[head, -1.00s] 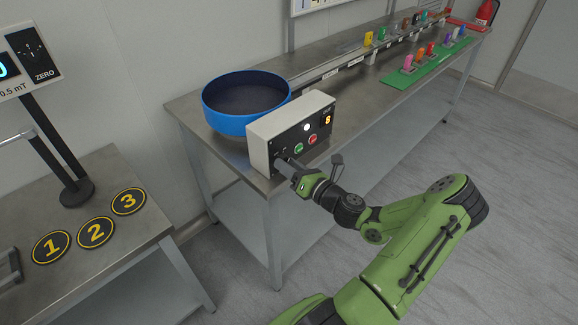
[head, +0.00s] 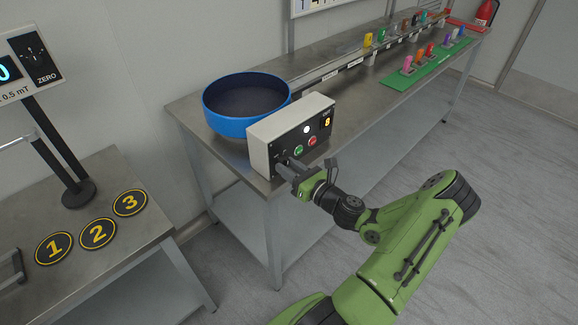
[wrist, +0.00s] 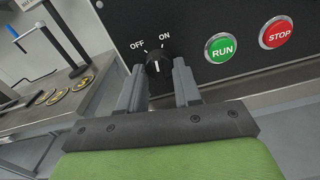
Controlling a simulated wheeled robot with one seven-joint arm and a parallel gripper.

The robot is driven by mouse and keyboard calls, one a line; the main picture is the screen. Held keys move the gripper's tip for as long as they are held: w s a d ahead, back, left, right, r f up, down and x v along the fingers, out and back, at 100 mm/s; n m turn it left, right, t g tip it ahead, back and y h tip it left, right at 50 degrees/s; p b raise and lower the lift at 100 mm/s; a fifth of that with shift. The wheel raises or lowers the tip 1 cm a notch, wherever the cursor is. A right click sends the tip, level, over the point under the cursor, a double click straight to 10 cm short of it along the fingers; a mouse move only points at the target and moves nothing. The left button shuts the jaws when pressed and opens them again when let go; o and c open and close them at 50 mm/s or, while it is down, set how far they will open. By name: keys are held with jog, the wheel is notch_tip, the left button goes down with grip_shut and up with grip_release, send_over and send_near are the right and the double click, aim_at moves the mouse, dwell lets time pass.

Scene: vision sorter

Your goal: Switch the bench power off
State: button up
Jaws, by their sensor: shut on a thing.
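The control box (head: 290,132) stands at the near end of the long bench. In the wrist view its black panel (wrist: 200,22) carries a black rotary knob (wrist: 156,64) marked OFF on the left and ON on the right. The knob's white pointer line stands between the two labels. My gripper (wrist: 158,80) is at the knob with a finger on each side, shut on it. In the head view my gripper (head: 287,167) reaches the lower left of the panel and hides the knob.
A green RUN button (wrist: 220,47) and a red STOP button (wrist: 276,32) sit right of the knob. A blue bowl (head: 228,125) stands behind the box. A side table with numbered discs (head: 97,233) is at left.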

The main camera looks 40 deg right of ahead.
jog(key=shift+d+n, duration=0.15)
jog(key=shift+n, duration=3.65)
jog(key=o, duration=1)
jog(key=s+p, duration=0.1)
jog(key=s, duration=1.4)
jog(key=shift+s+d, duration=0.25)
jog(key=shift+s, duration=0.15)
